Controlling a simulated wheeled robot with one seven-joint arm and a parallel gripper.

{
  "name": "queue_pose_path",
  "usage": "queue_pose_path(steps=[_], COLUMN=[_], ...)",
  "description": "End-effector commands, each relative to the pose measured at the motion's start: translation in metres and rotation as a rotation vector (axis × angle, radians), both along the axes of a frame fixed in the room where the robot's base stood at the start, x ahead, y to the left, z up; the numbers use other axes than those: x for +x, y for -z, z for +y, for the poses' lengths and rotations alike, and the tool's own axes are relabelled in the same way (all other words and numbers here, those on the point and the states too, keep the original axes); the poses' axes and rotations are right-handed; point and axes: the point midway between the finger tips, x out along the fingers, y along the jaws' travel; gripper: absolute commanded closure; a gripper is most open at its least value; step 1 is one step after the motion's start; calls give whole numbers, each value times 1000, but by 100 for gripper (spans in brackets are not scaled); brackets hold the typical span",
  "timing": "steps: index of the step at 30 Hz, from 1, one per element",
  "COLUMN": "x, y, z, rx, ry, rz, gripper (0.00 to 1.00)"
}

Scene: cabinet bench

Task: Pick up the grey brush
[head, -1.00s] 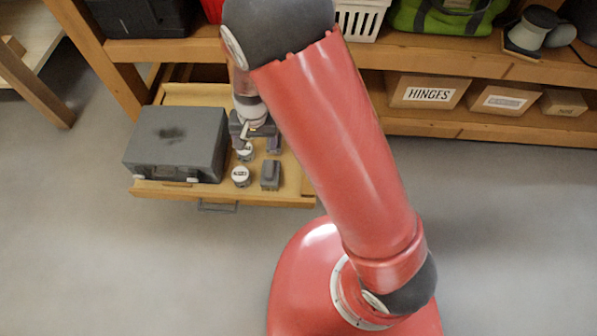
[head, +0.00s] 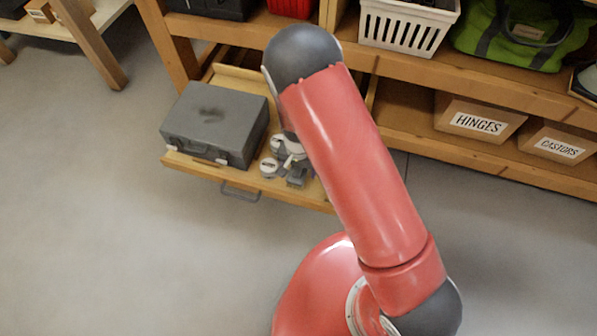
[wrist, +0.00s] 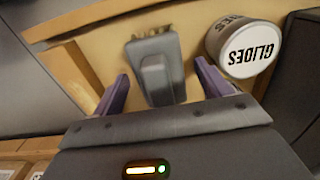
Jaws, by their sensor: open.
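The grey brush (wrist: 155,70) lies in the open drawer (head: 325,203). In the wrist view it shows between the two purple fingers of my gripper (wrist: 161,72), with visible gaps on both sides. My gripper is open and empty. I cannot tell how far above the brush the fingertips are. In the head view the brush (head: 297,179) shows just below my gripper, and my arm hides part of that drawer area.
A white-lidded tin marked GLIDES (wrist: 250,48) stands close to the right finger. A grey toolbox (head: 215,122) fills the drawer's left side. Boxes marked HINGES (head: 478,123) and CASTORS (head: 558,147) sit on the lower shelf. The floor in front is clear.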

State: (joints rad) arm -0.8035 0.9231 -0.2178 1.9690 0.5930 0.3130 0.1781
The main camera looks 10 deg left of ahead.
Motion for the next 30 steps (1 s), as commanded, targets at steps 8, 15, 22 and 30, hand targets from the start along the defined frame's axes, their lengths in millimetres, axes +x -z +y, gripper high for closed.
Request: queue_pose_path(steps=[8,15,22,30], x=[1,1,1,1], y=[0,0,0,-11], z=[0,0,0,1], rx=[1,1,1,2], ry=[0,0,1,1], rz=[-1,-1,-1,-1], gripper=[33,64,75,75])
